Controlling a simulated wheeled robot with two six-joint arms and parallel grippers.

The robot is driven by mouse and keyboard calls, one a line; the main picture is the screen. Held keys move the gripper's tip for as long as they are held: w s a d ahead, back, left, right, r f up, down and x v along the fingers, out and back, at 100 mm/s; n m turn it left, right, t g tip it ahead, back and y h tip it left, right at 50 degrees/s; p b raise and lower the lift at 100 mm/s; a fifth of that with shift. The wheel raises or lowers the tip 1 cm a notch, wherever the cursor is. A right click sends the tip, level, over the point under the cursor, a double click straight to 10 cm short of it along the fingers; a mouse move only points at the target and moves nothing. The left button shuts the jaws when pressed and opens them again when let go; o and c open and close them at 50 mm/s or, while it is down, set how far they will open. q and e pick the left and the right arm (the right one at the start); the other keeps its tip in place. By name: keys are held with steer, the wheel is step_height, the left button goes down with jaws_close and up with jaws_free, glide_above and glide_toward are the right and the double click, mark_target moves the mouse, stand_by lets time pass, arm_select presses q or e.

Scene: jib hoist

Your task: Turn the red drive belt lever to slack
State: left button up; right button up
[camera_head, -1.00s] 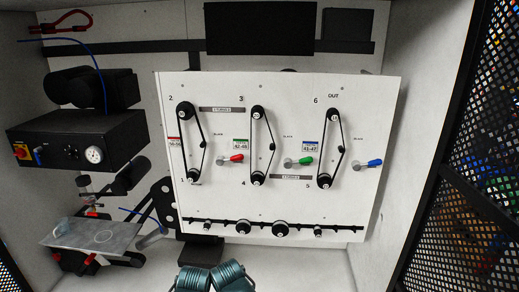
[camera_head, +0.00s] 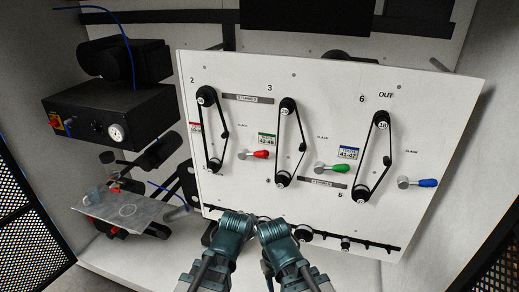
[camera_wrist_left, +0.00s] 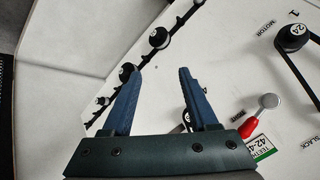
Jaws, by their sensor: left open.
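The red lever (camera_head: 260,154) is on the white panel (camera_head: 330,75), right of the left belt (camera_head: 216,125). Its red handle points right from a silver hub, beside a green-edged 42-48 tag. A small SLACK label is above it. In the left wrist view the red handle (camera_wrist_left: 249,128) is at the lower right, beyond the right finger. My left gripper (camera_head: 243,219) is low in front of the panel, below the lever and apart from it. Its two blue fingers (camera_wrist_left: 156,95) are spread and empty in the wrist view. My right gripper (camera_head: 267,229) is beside it; its fingers are hard to make out.
A green lever (camera_head: 335,168) and a blue lever (camera_head: 420,183) are farther right on the panel. A row of black rollers (camera_head: 346,243) runs along the panel's bottom. A black motor box (camera_head: 110,117) and a metal plate (camera_head: 128,210) stand left. Mesh walls flank the bay.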

mark_target(259, 155)
arm_select(q)
steer(key=w+r+m+t+h+p, duration=0.1)
steer(key=w+r+m+t, duration=0.25)
steer(key=r, duration=0.45)
steer(key=w+r+m+t+h+p, duration=0.1)
steer(key=w+r+m+t+p, duration=0.15)
steer(key=w+r+t, duration=0.35)
steer(key=w+d+b, duration=0.1)
steer(key=w, duration=0.3)
steer(key=w+d+f+g+b, duration=0.1)
steer(key=w, duration=0.3)
steer(key=w+d+f+g+b, duration=0.1)
steer(key=w+b, duration=0.1)
steer(key=w, duration=0.2)
steer(key=shift+w+g, duration=0.2)
steer(key=shift+g, duration=0.05)
arm_select(e)
steer(key=shift+r, duration=0.2)
arm_select(q)
jaws_close()
steer(key=shift+s, duration=0.1)
